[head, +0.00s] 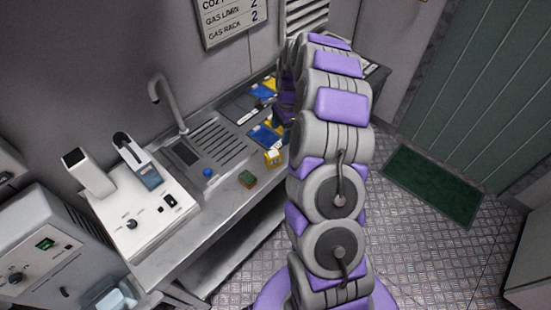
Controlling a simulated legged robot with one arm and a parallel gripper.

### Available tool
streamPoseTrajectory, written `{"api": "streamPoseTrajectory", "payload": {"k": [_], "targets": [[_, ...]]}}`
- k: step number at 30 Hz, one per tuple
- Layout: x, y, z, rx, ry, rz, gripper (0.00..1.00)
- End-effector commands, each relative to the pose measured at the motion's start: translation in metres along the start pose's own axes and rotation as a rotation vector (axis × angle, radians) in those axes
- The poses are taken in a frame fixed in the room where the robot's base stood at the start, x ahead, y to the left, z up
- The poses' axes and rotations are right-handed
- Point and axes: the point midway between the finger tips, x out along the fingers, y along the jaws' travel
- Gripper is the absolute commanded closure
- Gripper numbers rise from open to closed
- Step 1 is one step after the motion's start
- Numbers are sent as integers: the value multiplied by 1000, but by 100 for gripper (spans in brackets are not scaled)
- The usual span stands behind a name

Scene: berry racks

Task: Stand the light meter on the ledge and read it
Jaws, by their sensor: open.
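I cannot tell for sure which thing is the light meter. A handheld device with a dark top and a blue-grey screen (149,176) stands tilted on a white base unit (126,226) at the left of the steel counter. A small yellow block (273,157) sits near the counter's front edge, close to my arm. No separate ledge can be made out; the counter (204,213) is the nearest flat surface. My gripper (285,112) shows only as a dark, purple-edged part behind my arm, over the counter's far end. It is open; its fingertips and anything between them are hidden.
A sink drainer (212,146) with a tap (168,104), blue-and-yellow packets (263,135), a green block (247,179) and a blue knob (208,172) are on the counter. A grey machine (45,245) stands at left. Floor is clear around a green mat (432,184).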

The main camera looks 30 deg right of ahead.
Motion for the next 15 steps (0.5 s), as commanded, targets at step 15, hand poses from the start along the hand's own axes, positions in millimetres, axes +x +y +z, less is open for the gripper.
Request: {"api": "streamPoseTrajectory", "payload": {"k": [15], "targets": [[82, 1, -5, -1, -8, 2, 26]]}}
